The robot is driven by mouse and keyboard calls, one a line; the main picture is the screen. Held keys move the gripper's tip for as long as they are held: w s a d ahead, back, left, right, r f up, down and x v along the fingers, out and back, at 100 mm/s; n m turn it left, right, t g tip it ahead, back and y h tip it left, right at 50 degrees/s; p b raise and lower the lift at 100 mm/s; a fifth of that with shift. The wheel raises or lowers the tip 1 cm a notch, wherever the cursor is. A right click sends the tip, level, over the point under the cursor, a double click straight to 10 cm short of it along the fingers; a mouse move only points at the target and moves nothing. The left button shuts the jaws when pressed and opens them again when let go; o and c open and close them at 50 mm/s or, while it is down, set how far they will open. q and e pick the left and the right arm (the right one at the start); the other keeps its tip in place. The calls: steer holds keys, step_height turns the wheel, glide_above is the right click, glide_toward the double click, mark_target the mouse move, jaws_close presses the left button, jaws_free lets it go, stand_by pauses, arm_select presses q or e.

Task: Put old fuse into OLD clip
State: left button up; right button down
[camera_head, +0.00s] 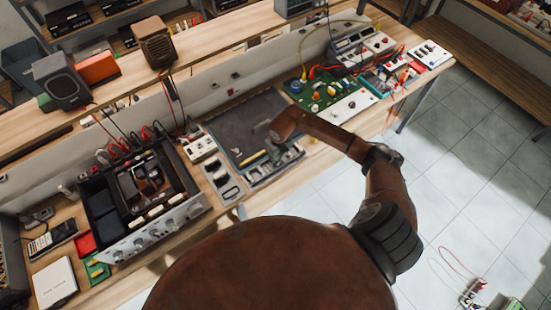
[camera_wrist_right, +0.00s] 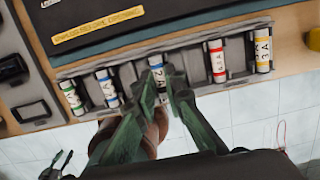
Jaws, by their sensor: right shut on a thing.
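My right gripper (camera_wrist_right: 164,88) is shut on a white fuse with a blue band (camera_wrist_right: 157,66), marked "2 A", in the right wrist view. The fuse stands over the slotted grey fuse holder (camera_wrist_right: 130,72); I cannot tell whether it is clear of its slot. Other fuses sit in the holder: a green-banded one (camera_wrist_right: 72,96), another blue-banded one (camera_wrist_right: 107,88), a red-banded one (camera_wrist_right: 217,60) and a yellow-banded one (camera_wrist_right: 263,50). In the head view the right gripper (camera_head: 282,152) is over the mat's front edge, its tips partly hidden. I cannot make out a clip marked OLD.
The opened hi-fi unit (camera_head: 190,212) lies left on the bench. A green circuit board (camera_head: 325,96) is to the right. A yellow warning label (camera_wrist_right: 98,25) lies behind the holder.

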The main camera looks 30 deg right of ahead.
steer(key=shift+f+b, duration=0.35)
steer(key=shift+f, duration=0.1)
stand_by(0.3)
steer(key=c, duration=1.9)
jaws_free()
step_height(320, 180, up, 12)
steer(key=s, duration=0.1)
steer(key=shift+s, duration=0.2)
